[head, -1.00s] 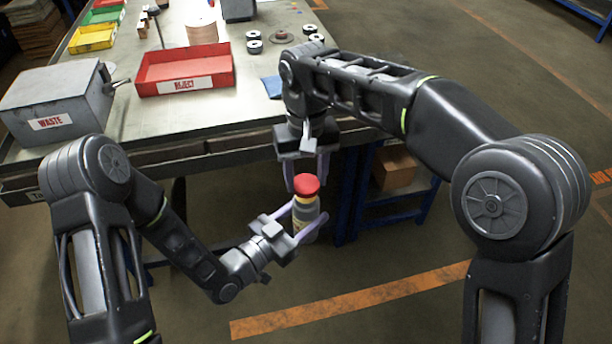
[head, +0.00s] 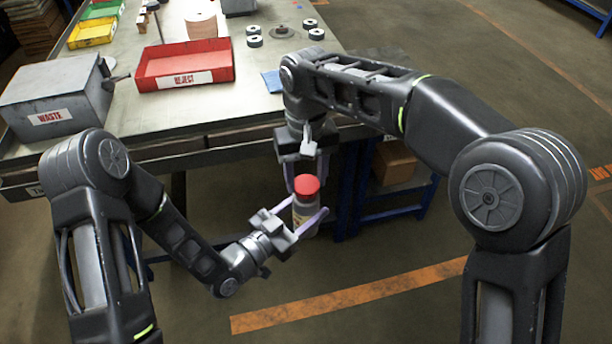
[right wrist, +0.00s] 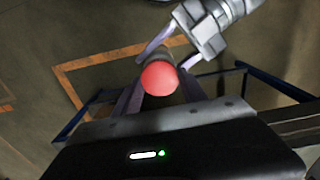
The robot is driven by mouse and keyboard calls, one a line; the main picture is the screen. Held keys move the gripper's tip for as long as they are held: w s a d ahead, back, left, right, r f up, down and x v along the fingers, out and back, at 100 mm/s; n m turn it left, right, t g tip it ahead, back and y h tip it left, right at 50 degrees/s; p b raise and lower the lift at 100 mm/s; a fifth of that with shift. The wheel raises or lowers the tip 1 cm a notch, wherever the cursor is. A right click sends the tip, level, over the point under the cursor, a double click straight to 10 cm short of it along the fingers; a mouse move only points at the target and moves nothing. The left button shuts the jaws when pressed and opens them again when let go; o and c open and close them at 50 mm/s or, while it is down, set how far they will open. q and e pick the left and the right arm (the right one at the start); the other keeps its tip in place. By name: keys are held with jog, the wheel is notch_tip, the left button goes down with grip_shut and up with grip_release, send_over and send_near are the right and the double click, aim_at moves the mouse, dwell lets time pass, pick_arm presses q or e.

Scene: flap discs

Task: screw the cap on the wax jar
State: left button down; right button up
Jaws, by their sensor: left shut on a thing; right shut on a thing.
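The wax jar (head: 303,220), a grey cylinder with a pale label, stands upright in the air in front of the table. My left gripper (head: 308,218) is shut around its body from the lower left. The red cap (head: 307,184) sits on the jar's top, and no gap shows between them. My right gripper (head: 306,174) points down from above with its fingers shut on the cap's sides. In the right wrist view the cap (right wrist: 159,77) lies between my right fingers and hides most of the jar. The thread is hidden.
Behind stands the table with a red REJECT bin (head: 185,65), a grey WASTE box (head: 55,95), several small discs and a blue item (head: 272,81). A blue-framed stand with a cardboard box (head: 395,163) is under its right side. Open floor lies in front and right.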

jog(key=shift+f, duration=0.55)
dwell(0.4)
